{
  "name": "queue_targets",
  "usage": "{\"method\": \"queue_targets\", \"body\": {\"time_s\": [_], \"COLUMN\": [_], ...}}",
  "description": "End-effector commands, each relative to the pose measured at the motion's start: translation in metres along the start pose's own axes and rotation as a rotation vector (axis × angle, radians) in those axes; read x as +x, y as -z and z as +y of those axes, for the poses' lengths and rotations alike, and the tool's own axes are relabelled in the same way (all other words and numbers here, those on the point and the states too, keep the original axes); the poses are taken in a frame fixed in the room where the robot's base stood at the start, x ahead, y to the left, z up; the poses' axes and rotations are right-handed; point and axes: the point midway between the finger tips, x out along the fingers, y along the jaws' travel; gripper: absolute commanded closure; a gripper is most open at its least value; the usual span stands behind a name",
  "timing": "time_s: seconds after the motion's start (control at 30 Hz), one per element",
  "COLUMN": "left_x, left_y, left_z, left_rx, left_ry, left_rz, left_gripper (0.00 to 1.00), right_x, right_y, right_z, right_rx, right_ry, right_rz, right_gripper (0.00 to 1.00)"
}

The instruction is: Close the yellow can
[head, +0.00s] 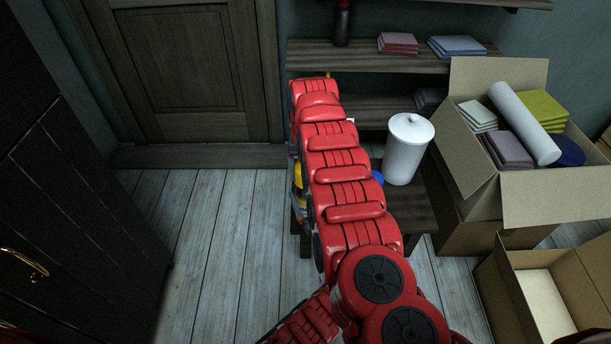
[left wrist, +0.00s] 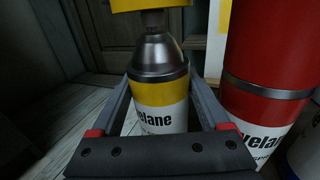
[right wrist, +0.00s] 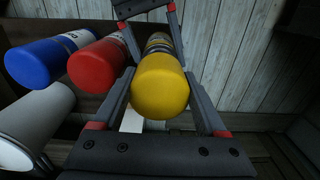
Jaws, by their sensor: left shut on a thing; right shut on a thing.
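The yellow can (left wrist: 160,92) stands upright in the left wrist view, with a grey metal shoulder and a white label. My left gripper (left wrist: 158,84) is shut around its body. The yellow cap (left wrist: 150,6) is above the can, over its narrow neck; part of the neck and the whole shoulder show below it. In the right wrist view my right gripper (right wrist: 160,78) is shut on the yellow cap (right wrist: 161,88), with the can and my left gripper (right wrist: 142,10) beyond. In the head view my red arm hides most of the can and both gripper tips.
A red can (left wrist: 268,70) stands close to the right of the yellow can. The red can (right wrist: 97,65) and blue can (right wrist: 37,62) are capped. A white lidded canister (head: 406,155) shares the small table (head: 420,215). Open cardboard boxes (head: 470,175) stand to the right.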

Motion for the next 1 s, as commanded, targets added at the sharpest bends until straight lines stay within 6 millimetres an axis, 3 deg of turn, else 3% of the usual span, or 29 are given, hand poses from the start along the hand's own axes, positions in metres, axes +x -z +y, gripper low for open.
{"method": "queue_targets", "body": {"time_s": [0.1, 0.67, 1.0], "left_x": [0.000, 0.000, 0.000], "left_y": [0.000, 0.000, 0.000], "left_z": [0.000, 0.000, 0.000], "left_rx": [0.000, 0.000, 0.000], "left_ry": [0.000, 0.000, 0.000], "left_rz": [0.000, 0.001, 0.000], "left_gripper": [1.00, 1.00, 1.00], "right_x": [0.014, 0.017, 0.034], "right_y": [-0.001, 0.000, 0.000], "right_z": [0.000, 0.000, 0.001], "right_rx": [-0.001, 0.000, 0.000], "right_ry": [-0.001, -0.001, -0.002], "right_rz": [-0.003, 0.000, 0.000], "right_gripper": [0.77, 0.77, 0.77]}}
